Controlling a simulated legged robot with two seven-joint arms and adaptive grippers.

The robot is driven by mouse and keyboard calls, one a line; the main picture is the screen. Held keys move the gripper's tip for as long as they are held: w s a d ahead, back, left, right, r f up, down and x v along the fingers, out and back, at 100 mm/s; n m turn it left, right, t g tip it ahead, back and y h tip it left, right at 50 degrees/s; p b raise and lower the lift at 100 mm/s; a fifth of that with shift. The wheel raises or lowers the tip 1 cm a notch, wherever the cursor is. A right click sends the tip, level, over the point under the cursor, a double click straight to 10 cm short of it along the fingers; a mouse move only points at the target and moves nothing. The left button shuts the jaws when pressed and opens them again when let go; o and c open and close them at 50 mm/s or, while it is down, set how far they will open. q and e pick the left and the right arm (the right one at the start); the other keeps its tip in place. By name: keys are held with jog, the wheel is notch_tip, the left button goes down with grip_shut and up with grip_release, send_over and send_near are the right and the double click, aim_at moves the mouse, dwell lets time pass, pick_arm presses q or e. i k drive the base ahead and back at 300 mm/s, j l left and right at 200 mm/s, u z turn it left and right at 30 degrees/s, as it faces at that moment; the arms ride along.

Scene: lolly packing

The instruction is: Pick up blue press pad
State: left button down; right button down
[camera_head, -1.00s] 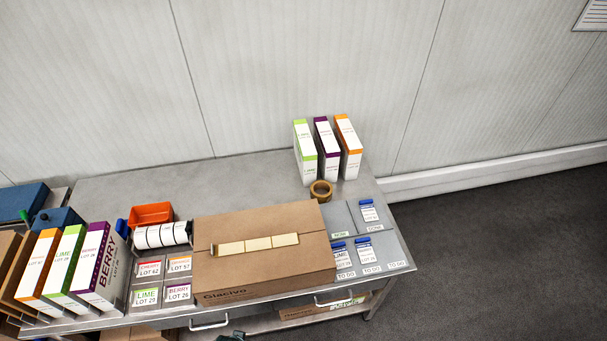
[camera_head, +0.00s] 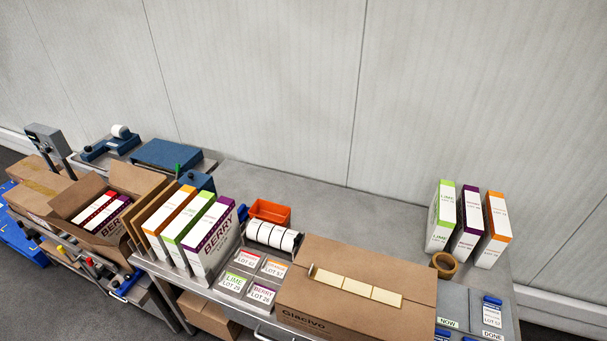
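No part is clearly marked as the blue press pad. A small blue object (camera_head: 242,212), which may be the pad, shows beside the orange bin (camera_head: 269,211), partly hidden behind the purple-edged BERRY carton (camera_head: 211,243). Other blue items are a flat blue slab (camera_head: 167,154) at the back left and a blue block (camera_head: 198,181) behind the cartons. I cannot tell which of them is the pad. Neither of my grippers is in view.
A closed cardboard box (camera_head: 312,293) lies on the steel table (camera_head: 320,201). A tape roll (camera_head: 444,265) and three upright cartons stand to its right. An open box (camera_head: 82,200) with packs stands at left. The table's back middle is clear.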

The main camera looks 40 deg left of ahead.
aim_at(242, 212)
jog(key=u, duration=1.7)
